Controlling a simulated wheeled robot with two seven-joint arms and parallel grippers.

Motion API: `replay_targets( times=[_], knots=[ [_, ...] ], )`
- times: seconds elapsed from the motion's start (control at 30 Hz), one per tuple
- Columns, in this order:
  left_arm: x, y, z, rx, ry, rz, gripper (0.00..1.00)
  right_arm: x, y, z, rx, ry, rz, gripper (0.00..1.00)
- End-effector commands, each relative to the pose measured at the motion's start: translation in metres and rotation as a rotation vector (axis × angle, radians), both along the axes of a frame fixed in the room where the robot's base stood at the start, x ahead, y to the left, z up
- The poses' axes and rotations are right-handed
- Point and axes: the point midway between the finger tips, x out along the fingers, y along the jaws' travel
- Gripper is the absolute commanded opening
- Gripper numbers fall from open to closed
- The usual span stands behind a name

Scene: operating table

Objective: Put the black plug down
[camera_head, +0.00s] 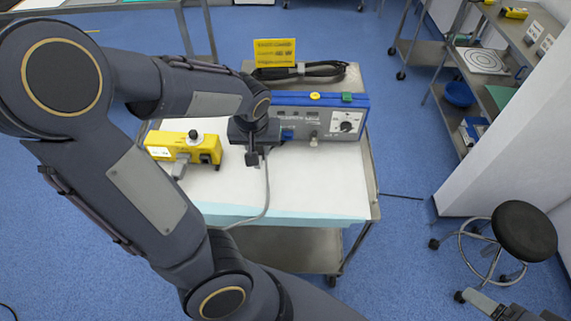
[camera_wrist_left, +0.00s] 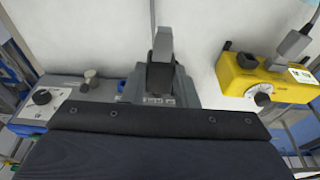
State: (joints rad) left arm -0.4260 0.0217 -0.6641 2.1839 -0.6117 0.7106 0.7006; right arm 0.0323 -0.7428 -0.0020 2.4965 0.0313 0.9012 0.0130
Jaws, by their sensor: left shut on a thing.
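My left gripper (camera_head: 253,155) points down over the white-topped cart and is shut on the black plug, which shows as a small dark block (camera_head: 252,159) under the jaws. In the left wrist view the left gripper (camera_wrist_left: 161,68) is seen end-on, with a dark piece (camera_wrist_left: 160,76) between its parts. A grey cable (camera_head: 267,190) runs from near the gripper down over the cart's front edge. The jaws hide most of the plug, and I cannot tell whether it touches the cart top (camera_head: 310,185). Part of what looks like my right gripper (camera_head: 485,303) shows at the bottom right.
A yellow box (camera_head: 183,147) with a grey plug in it stands left of the gripper. A blue and grey device (camera_head: 335,120) stands close behind and to the right. Behind it are a yellow sign (camera_head: 275,52) and a coiled black cable (camera_head: 310,70). The cart's front right is clear.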

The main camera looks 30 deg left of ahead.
Motion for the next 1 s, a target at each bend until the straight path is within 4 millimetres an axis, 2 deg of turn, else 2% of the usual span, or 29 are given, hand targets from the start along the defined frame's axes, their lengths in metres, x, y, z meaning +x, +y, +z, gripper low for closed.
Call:
replay_targets(
  times=[0.03, 0.2, 0.3, 0.4, 0.7, 0.83, 1.0],
  knots=[
    [0.007, -0.012, -0.006, 0.004, 0.007, -0.009, 0.00, 0.000, 0.000, 0.001, 0.000, 0.000, 0.000, 0.76],
    [0.030, -0.046, -0.025, 0.006, 0.007, -0.007, 0.00, 0.000, 0.000, 0.001, 0.000, 0.000, 0.000, 0.76],
    [0.038, -0.059, -0.048, 0.006, 0.009, -0.003, 0.00, 0.000, 0.000, -0.004, 0.000, 0.000, 0.000, 0.76],
    [0.046, -0.070, -0.063, 0.003, 0.007, -0.002, 0.00, 0.000, 0.000, -0.005, 0.000, 0.000, 0.000, 0.76],
    [0.057, -0.086, -0.087, 0.002, 0.004, 0.000, 0.00, 0.000, 0.000, -0.006, 0.000, 0.000, 0.000, 0.76],
    [0.056, -0.085, -0.106, 0.002, 0.006, 0.001, 0.00, 0.000, 0.000, -0.004, 0.000, 0.000, 0.000, 0.76],
    [0.057, -0.085, -0.114, 0.000, 0.001, 0.001, 0.00, 0.000, 0.000, -0.004, 0.000, 0.000, 0.000, 0.76]
  ],
)
